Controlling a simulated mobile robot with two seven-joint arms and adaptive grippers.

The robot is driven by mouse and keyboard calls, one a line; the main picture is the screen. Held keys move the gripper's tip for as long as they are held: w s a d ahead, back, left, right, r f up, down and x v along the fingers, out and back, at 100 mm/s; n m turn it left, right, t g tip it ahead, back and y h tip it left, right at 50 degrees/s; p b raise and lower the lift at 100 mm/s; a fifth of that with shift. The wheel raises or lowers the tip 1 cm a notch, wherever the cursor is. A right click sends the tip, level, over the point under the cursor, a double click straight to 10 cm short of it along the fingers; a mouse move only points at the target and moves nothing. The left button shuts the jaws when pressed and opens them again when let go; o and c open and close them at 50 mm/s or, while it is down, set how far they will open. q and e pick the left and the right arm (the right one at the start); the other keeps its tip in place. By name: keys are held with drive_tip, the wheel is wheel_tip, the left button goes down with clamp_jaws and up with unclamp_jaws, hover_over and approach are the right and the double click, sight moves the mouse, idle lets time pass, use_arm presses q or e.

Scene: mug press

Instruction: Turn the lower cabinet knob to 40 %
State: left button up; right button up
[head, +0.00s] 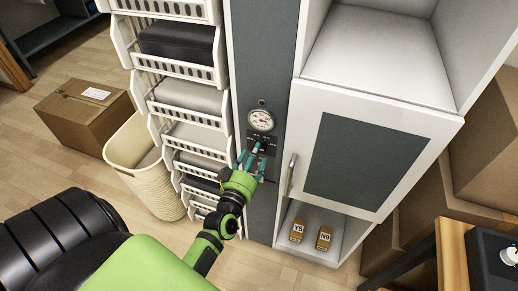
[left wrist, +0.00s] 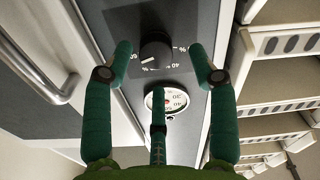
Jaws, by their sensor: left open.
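The lower knob (left wrist: 155,50) is round and black, on a dark plate with white percent marks on the grey cabinet panel. A pale pointer mark shows on it, but I cannot read its exact setting. In the head view its dark plate (head: 259,141) is partly hidden by my fingers. My left gripper (head: 251,157) is open, its green fingers spread in front of the knob; in the left wrist view the fingertips (left wrist: 160,72) surround the knob with visible gaps at both sides. A white round gauge (head: 261,120) sits above the knob. My right gripper is not in view.
White baskets (head: 187,93) stack close left of the panel. A cabinet door handle (head: 291,175) stands out to the right. Two small labelled boxes (head: 297,230) lie on the low shelf. A beige bin (head: 148,175) and cardboard box (head: 84,112) stand left.

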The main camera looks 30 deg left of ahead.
use_arm(q)
drive_tip(key=x, duration=0.2)
drive_tip(key=shift+w, duration=0.35)
drive_tip(key=shift+d, duration=0.1)
drive_tip(key=c, duration=1.1)
drive_tip(key=shift+c, duration=0.2)
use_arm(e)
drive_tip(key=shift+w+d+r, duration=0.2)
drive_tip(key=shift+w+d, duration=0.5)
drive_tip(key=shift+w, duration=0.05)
